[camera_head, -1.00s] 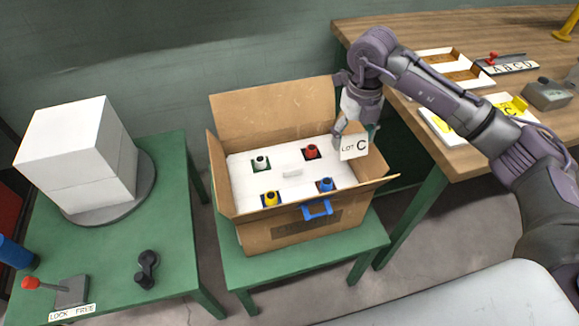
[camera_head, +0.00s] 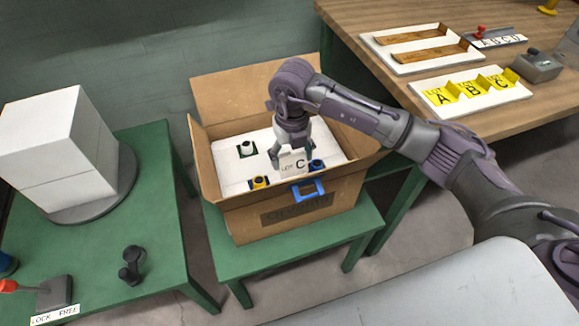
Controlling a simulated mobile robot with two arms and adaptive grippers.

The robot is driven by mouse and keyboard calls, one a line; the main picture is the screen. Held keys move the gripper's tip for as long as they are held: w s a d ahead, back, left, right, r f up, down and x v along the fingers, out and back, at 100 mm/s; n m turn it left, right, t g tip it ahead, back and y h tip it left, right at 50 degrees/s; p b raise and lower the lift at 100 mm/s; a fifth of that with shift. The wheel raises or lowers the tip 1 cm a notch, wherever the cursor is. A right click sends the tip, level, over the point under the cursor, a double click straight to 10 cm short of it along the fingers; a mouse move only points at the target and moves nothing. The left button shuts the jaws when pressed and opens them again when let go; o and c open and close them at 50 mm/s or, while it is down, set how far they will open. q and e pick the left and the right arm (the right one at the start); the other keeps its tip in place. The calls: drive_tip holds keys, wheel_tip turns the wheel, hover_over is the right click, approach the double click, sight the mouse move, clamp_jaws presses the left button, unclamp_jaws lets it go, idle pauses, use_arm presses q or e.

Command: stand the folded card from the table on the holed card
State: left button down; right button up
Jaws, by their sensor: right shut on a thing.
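The white holed card (camera_head: 228,163) lies inside the open cardboard box (camera_head: 275,226). Through its openings show a white-topped piece (camera_head: 247,148), a yellow one (camera_head: 259,182) and a blue one (camera_head: 316,165). The back right opening is hidden behind my right gripper. My left gripper is not in view.
The box stands on a green stand (camera_head: 355,240), its flaps raised. A white block (camera_head: 45,150) sits on a round turntable on the left green table. A wooden table (camera_head: 400,20) at right bears trays, yellow lot cards (camera_head: 470,92) and a lettered selector. My right arm spans the box's right side.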

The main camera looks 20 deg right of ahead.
sight(290, 168)
drive_tip(key=shift+a+f, duration=0.3)
drive_tip(key=shift+f, duration=0.15)
wheel_tip(290, 168, down, 3)
drive_tip(key=shift+f, duration=0.35)
drive_tip(key=o, duration=0.7)
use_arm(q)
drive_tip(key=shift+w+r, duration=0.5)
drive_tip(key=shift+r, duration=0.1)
use_arm(e)
drive_tip(key=shift+o, duration=0.2)
